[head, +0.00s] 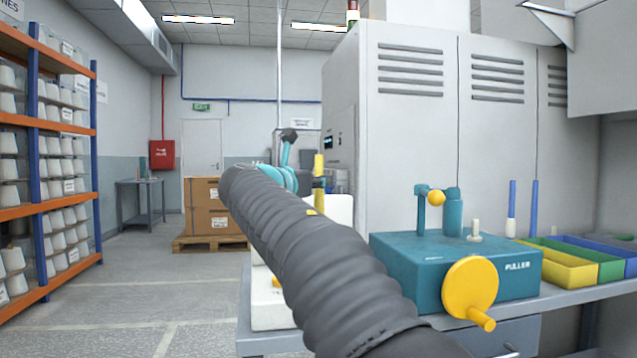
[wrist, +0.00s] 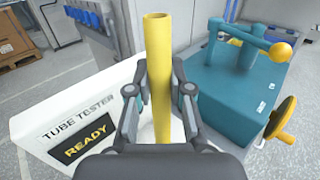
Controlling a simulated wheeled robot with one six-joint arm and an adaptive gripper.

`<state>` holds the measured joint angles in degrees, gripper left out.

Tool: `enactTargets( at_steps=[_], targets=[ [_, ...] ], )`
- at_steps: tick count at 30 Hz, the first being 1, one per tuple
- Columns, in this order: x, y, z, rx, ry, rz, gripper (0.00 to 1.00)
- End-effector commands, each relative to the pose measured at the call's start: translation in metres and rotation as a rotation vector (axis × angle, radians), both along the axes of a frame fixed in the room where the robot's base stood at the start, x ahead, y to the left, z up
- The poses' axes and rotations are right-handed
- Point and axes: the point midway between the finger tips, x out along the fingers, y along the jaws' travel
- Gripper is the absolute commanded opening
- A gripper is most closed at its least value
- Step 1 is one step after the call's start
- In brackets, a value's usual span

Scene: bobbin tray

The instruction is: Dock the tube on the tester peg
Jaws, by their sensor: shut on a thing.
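A yellow tube (wrist: 158,35) stands upright in the wrist view, and its upper part also shows in the head view (head: 318,165). My gripper (wrist: 160,85) is shut on it, with one finger on each side. The white tube tester (wrist: 45,117) is below and behind the tube, and its screen reads READY. The tester also shows in the head view (head: 268,312), largely behind my arm. The tester peg cannot be seen, and the tube's lower end is hidden by my gripper. I cannot tell whether the tube is on the peg.
A teal puller (head: 400,262) with a yellow handwheel (head: 470,287) stands right of the tester. Yellow, green and blue bins (head: 560,268) lie farther right. A large grey cabinet (head: 410,140) stands behind. Bobbin shelves (head: 40,205) are at the far left, with open floor between.

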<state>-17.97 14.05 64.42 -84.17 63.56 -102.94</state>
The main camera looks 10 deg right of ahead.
Motion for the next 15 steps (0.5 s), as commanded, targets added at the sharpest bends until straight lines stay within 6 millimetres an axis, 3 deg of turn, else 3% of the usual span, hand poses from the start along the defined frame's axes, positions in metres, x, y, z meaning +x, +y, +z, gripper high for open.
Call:
enactTargets(
  at_steps=[1, 6, 15],
  targets=[
    [0.000, 0.000, -0.011, 0.000, 0.000, 0.000, 0.00],
    [0.000, 0.000, -0.021, 0.000, 0.000, 0.000, 0.00],
    [0.000, 0.000, -0.022, 0.000, 0.000, 0.000, 0.00]
  ],
)
